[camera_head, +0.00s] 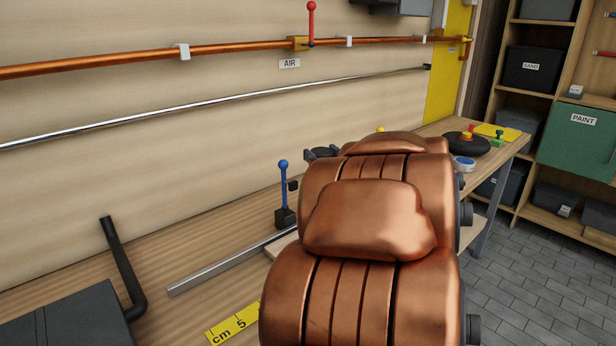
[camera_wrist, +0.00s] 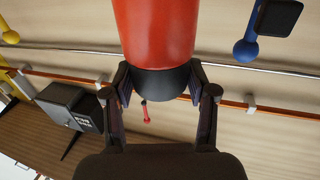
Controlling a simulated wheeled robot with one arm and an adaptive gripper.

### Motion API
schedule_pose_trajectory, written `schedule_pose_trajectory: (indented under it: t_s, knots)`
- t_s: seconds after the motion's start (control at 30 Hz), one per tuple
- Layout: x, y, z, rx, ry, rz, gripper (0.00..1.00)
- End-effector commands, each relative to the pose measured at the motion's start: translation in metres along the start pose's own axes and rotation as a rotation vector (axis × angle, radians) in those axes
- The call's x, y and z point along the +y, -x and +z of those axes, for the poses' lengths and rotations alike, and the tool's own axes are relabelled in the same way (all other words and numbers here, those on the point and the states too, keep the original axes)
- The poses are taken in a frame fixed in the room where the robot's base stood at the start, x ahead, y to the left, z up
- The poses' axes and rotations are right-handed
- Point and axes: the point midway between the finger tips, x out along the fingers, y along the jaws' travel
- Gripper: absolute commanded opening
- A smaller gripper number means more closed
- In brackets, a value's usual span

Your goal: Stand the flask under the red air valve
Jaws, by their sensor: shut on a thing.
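The flask (camera_wrist: 156,30) is red with a dark rounded end. In the wrist view it fills the top middle, and its far end runs out of the picture. My gripper (camera_wrist: 160,80) is shut on it, one finger on each side of the dark end. The red air valve (camera_head: 311,24) has a red knobbed lever over a brass body on the copper pipe, above the AIR label (camera_head: 289,64). Its red lever also shows small in the wrist view (camera_wrist: 146,112), beyond the dark end of the flask. In the head view my copper arm hides the gripper and the flask.
A blue-knobbed lever (camera_head: 284,190) stands on the bench beside a metal rail (camera_head: 230,262). A bent black bar (camera_head: 124,270) and a dark box (camera_head: 65,318) are at the left. A steel pipe (camera_head: 230,103) runs below the copper pipe (camera_head: 120,62). Shelves stand at the right.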

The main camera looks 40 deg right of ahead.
Motion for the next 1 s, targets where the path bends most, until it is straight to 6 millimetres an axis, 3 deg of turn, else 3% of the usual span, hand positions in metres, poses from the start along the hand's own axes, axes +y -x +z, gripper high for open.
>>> schedule_pose_trajectory:
  t_s: [1.0]
  knots:
    - [0.063, -0.135, 0.014, 0.001, 0.002, -0.001, 0.0]
